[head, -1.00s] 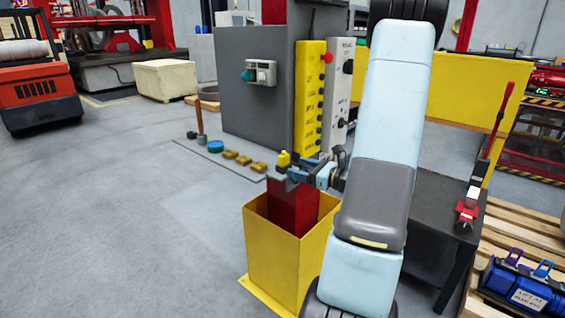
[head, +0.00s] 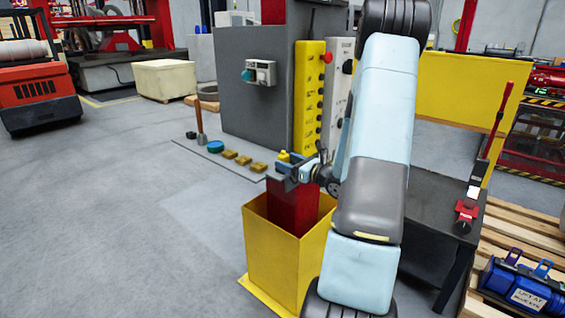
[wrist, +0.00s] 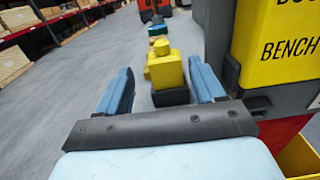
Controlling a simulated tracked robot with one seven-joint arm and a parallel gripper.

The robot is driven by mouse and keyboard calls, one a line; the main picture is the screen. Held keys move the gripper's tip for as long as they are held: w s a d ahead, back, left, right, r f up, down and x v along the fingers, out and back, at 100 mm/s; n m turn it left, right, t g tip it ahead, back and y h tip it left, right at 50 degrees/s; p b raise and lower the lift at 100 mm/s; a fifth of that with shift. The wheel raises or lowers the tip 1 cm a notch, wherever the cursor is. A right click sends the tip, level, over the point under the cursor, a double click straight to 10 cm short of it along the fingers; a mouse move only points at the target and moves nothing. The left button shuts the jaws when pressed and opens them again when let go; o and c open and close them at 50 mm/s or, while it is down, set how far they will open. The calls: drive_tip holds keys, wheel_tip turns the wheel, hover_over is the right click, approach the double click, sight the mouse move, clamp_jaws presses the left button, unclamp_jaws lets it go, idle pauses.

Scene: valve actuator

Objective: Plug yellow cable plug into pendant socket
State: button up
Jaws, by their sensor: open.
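The yellow cable plug (wrist: 165,70) is upright on a dark base, between my gripper's two blue fingers (wrist: 161,76) in the wrist view. The fingers stand apart on either side of it, with a visible gap on each side. In the head view the plug (head: 283,156) is mostly hidden behind my gripper (head: 287,167), above the red post. A yellow panel (head: 309,95) with a column of dark fittings stands behind, beside a pale panel (head: 338,105) partly covered by my arm. I cannot tell which fitting is the pendant socket.
A yellow open-topped bin (head: 272,258) surrounds the red post (head: 292,203) below my gripper. A grey cabinet (head: 245,110) carries a small socket box (head: 260,73). A dark table (head: 440,205) stands right.

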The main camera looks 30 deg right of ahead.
sight(279, 157)
drive_tip(key=x, duration=0.5)
drive_tip(key=shift+w+d, duration=0.15)
drive_tip(key=shift+d, duration=0.15)
drive_tip(key=c, duration=1.1)
